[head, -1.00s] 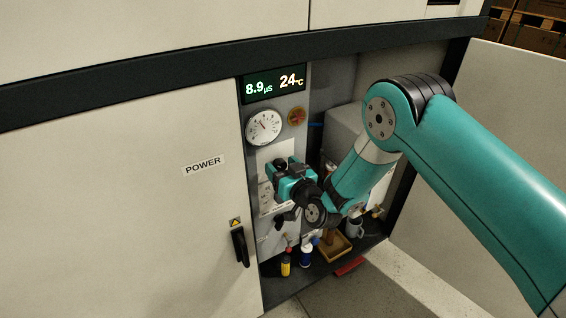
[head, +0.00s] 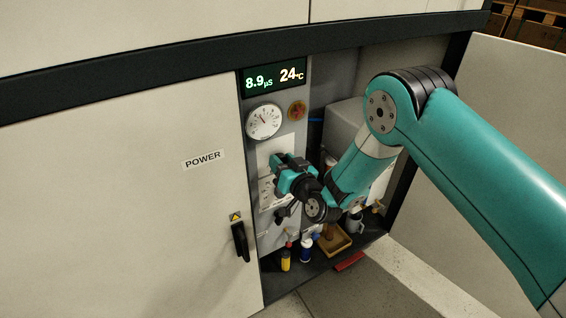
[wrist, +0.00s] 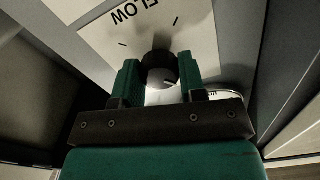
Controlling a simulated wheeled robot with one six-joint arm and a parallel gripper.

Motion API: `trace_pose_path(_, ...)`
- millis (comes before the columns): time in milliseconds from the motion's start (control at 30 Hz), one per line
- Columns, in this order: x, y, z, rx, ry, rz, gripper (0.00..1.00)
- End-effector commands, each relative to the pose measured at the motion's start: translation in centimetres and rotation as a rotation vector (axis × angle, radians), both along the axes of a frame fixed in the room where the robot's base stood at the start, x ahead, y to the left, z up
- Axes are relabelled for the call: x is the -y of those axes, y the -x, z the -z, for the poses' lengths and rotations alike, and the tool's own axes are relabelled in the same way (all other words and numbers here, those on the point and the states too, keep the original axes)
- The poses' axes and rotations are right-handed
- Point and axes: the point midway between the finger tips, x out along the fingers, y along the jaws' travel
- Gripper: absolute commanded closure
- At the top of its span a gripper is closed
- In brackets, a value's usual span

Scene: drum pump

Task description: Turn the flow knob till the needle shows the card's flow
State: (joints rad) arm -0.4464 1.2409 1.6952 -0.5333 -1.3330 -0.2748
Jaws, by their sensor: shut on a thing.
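The flow knob (wrist: 158,70) is dark and round, on a white plate (wrist: 95,38) lettered FLOW with short tick marks, in the wrist view. My gripper (wrist: 157,80) is shut on the knob, one green finger on each side. In the head view my gripper (head: 282,166) is at the panel and hides the knob. A round white gauge (head: 263,121) with a dark needle is above it; the needle points up and slightly left, and its numbers are too small to read. I cannot pick out the card with the flow on it.
A display (head: 274,79) reads 8.9 µS and 24 °C. A red round knob (head: 297,110) is right of the gauge. A yellow bottle (head: 286,260), a blue-and-white bottle (head: 306,250) and a wooden tray (head: 335,246) stand on the cabinet floor. The POWER door (head: 150,200) borders the left.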

Motion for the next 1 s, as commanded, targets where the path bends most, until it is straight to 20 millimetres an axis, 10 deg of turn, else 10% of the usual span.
trace_pose_path(1000, 0.21, -0.13, -0.09, -0.505, -0.799, 0.003, 0.86)
